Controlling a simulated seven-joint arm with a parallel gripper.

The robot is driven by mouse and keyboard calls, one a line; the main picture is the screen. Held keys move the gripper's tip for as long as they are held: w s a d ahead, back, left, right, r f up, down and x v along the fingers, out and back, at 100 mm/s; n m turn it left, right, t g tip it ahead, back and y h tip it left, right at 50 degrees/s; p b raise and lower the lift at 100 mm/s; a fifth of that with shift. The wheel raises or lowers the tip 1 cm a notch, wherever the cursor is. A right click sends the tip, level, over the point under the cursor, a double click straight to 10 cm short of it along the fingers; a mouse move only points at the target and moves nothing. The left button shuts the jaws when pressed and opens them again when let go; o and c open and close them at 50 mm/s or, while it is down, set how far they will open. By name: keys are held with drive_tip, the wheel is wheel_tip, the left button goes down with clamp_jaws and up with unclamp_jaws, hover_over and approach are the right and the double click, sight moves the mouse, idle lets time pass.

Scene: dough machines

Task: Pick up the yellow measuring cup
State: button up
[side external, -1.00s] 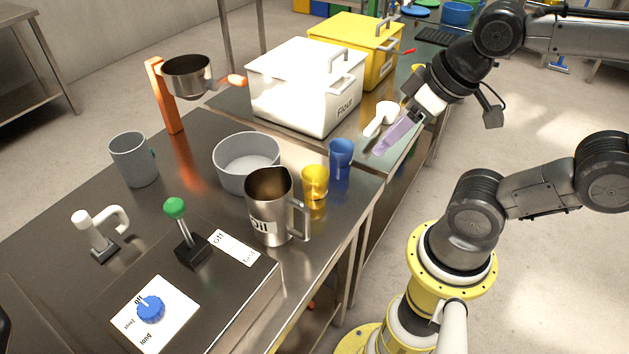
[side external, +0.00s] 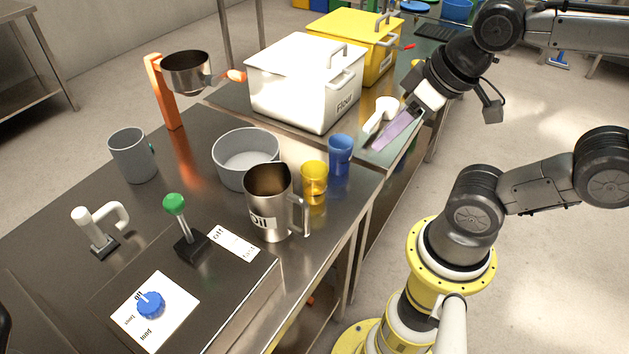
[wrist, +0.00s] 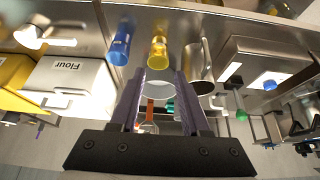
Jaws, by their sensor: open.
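The yellow measuring cup (side external: 314,183) stands upright on the metal table, between the steel Oil jug and a blue cup (side external: 340,155). In the wrist view the yellow cup (wrist: 158,52) lies ahead of my fingertips, roughly between their lines, with the blue cup (wrist: 122,42) to its left. My gripper (side external: 380,143) has purple fingers and hangs to the right of both cups in the side view, apart from them. In the wrist view my gripper (wrist: 164,74) is open, with nothing held between its fingers.
The steel Oil jug (side external: 268,208) stands close beside the yellow cup, with a grey bowl (side external: 245,172) behind. A white Flour box (side external: 305,85), a yellow box (side external: 358,45) and a white scoop (side external: 383,112) are on the further table. A green-knobbed lever (side external: 175,206) stands at the front.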

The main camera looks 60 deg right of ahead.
drive_tip(key=shift+o, duration=0.3)
drive_tip(key=o, duration=0.8)
